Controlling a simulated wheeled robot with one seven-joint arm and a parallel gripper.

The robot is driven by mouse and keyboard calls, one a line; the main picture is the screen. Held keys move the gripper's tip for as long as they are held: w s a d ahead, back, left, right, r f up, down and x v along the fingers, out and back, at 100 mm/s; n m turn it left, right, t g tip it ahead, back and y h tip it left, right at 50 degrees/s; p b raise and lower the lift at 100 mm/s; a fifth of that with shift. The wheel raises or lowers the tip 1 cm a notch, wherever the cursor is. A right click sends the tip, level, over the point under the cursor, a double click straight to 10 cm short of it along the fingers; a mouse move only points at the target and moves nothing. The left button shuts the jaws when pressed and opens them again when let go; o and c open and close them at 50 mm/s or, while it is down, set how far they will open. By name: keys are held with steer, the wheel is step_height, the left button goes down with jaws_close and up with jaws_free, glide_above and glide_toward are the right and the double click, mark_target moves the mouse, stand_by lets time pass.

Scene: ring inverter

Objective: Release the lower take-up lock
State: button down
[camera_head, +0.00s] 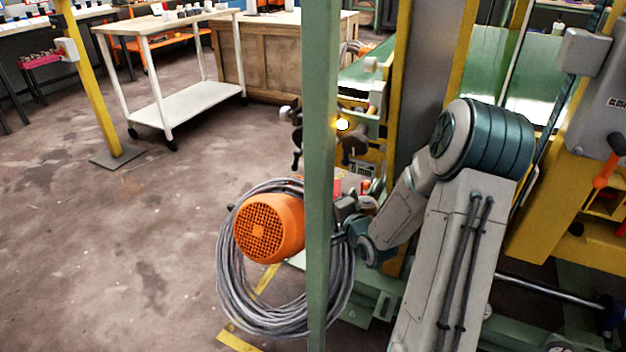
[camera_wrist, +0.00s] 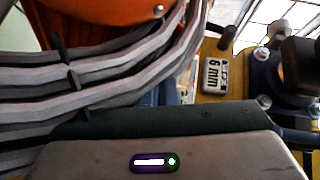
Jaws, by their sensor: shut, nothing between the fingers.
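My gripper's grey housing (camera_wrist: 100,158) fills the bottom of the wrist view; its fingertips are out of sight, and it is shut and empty. A dark blue clamp-like fitting with bolts (camera_wrist: 266,72) is at the right there, apart from the housing; I cannot tell whether it is the lower take-up lock. A small label that seems to read "8 mm" (camera_wrist: 214,76) is beside it on a yellow plate. In the head view, dark knobs (camera_head: 354,148) sit on the yellow frame right of the green post. My gripper's end is hidden there behind the post and cables.
An orange motor (camera_head: 268,228) and a coil of grey cable (camera_head: 235,290) hang close to my wrist; the cable (camera_wrist: 50,95) crosses the wrist view's left. A green post (camera_head: 319,180) stands in front. A red-orange handle (camera_head: 606,168) is at far right.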

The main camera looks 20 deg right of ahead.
steer(key=s+d+f+n+g+h, duration=0.3)
steer(key=s+d+f+g+h, duration=0.15)
steer(key=s+g, duration=0.35)
steer(key=s+a+n+g+b, duration=0.25)
steer(key=s+g, duration=0.55)
steer(key=s, duration=1.1)
steer(key=s+a+r+n+t+y+p, duration=0.1)
steer(key=a+r+n+p, duration=0.1)
steer(key=a+r+n, duration=0.7)
steer(key=a+r, duration=0.2)
steer(key=a, duration=0.1)
steer(key=shift+s+a+t+y, duration=0.2)
steer(key=shift+a+t+y, duration=0.05)
steer(key=shift+t+y, duration=0.1)
steer(key=shift+r, duration=0.1)
